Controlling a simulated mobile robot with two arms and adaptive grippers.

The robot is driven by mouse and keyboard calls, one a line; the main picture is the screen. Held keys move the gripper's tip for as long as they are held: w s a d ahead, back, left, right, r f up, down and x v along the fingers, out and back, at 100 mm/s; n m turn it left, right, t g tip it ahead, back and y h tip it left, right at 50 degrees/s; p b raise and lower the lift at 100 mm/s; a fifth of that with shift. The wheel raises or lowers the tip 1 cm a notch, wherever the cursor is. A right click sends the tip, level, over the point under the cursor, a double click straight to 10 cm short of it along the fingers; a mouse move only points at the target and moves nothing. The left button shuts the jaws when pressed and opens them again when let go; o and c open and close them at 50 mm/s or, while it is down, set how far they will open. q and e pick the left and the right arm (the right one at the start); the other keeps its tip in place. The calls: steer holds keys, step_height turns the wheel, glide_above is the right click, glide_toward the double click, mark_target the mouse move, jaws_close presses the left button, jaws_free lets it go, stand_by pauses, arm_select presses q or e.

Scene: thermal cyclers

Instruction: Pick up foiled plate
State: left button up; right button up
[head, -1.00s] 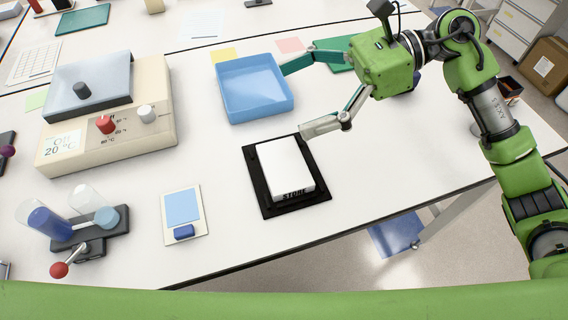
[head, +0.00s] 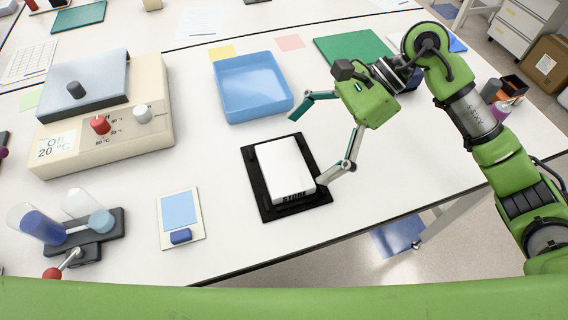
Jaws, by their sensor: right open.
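The foiled plate (head: 284,166) is a pale, flat-topped block. It rests on a black holder (head: 262,199) marked "STORE", near the front edge of the bench. My right gripper (head: 306,146) is open, with its fingers spread wide. One fingertip is beyond the plate's far side near the blue tray, and the other is close to the plate's right side. I cannot tell whether that finger touches the holder. Nothing is between the fingers. My left gripper is not in view.
A blue tray (head: 287,101) stands behind the holder. A beige thermal cycler (head: 155,120) reading "Off 20 °C" is at the left. A tube rack (head: 112,226) and a small pad with a blue screen (head: 180,211) stand at front left. A green mat (head: 350,45) lies at the back.

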mark_target(285, 165)
steer(key=x, duration=0.2)
steer(key=p+x, duration=0.1)
steer(key=shift+s+a, duration=0.35)
steer(key=shift+a, duration=0.05)
steer(key=shift+a+f+p, duration=0.3)
steer(key=shift+a+f, duration=0.05)
steer(key=shift+f, duration=0.2)
steer(key=c, duration=1)
